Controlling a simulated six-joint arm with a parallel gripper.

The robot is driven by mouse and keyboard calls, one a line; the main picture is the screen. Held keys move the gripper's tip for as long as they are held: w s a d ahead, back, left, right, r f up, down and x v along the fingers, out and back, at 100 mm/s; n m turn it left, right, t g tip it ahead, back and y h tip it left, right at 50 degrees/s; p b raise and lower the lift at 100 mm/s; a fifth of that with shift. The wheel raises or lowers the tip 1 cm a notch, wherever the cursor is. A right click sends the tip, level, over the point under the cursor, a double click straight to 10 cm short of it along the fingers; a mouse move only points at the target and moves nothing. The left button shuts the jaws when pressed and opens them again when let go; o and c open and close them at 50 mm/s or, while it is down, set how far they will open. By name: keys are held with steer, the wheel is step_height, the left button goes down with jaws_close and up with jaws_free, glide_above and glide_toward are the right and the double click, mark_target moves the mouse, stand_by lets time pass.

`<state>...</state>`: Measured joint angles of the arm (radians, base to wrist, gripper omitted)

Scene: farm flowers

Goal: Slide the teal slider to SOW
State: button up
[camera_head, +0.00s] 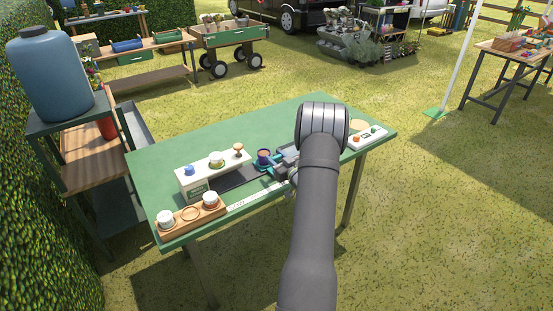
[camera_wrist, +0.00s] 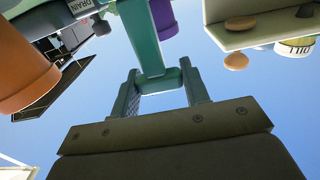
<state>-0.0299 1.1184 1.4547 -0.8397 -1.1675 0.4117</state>
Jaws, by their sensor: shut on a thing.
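The teal slider (camera_head: 270,168) sits by the right part of a dark track (camera_head: 238,178) on the green table; my gripper partly hides it. In the wrist view the slider shows as a teal bar (camera_wrist: 142,38) with a crosspiece between my fingers. My gripper (camera_head: 286,162) is low over the table, and in the wrist view its two fingers (camera_wrist: 162,82) are shut on that crosspiece. A pale strip (camera_head: 258,197) with small marks runs along the front of the track. I cannot read SOW on it.
A white shelf box (camera_head: 213,172) with small things on top stands behind the track. A purple pot (camera_head: 264,156) stands beside the slider. A wooden tray (camera_head: 191,216) with white jars is at the front left. A white panel (camera_head: 367,137) is at the right.

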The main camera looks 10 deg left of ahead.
steer(key=s+a, duration=1.4)
steer(key=shift+s+a, duration=0.25)
steer(key=shift+c, duration=0.2)
steer(key=o, duration=1.4)
steer(key=shift+s+a, duration=0.1)
steer(key=shift+c, duration=0.2)
steer(key=shift+s+d, duration=0.25)
steer(key=shift+d, duration=0.2)
steer(key=v, duration=1.6)
steer(key=shift+s+d, duration=0.15)
steer(key=shift+s, duration=0.05)
steer(key=shift+w, duration=0.1)
